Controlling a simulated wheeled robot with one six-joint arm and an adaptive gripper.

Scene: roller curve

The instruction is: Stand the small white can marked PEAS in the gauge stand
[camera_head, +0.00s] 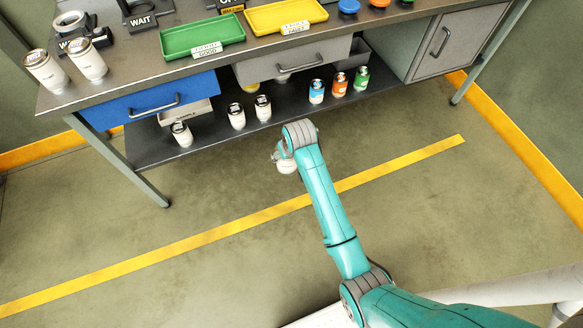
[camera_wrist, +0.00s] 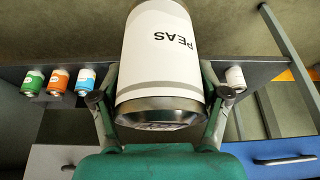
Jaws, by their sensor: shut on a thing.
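The white can marked PEAS (camera_wrist: 160,50) fills the middle of the wrist view, its lettering upside down. My gripper (camera_wrist: 160,96) is shut on it, with one finger on each side near its dark-rimmed end. In the head view my gripper (camera_head: 284,153) is in front of the bench's lower shelf, largely hidden by my arm, and part of the white can (camera_head: 287,166) shows below it. A black fixture (camera_head: 82,46) stands at the bench top's left end; it may be the gauge stand, but I cannot tell for sure.
The lower shelf (camera_head: 205,142) holds several white cans, plus blue, orange (camera_head: 340,84) and green cans. Two larger white cans (camera_head: 88,60) stand on the bench top, left of a green tray (camera_head: 202,36) and a yellow tray (camera_head: 285,14). The floor ahead is clear.

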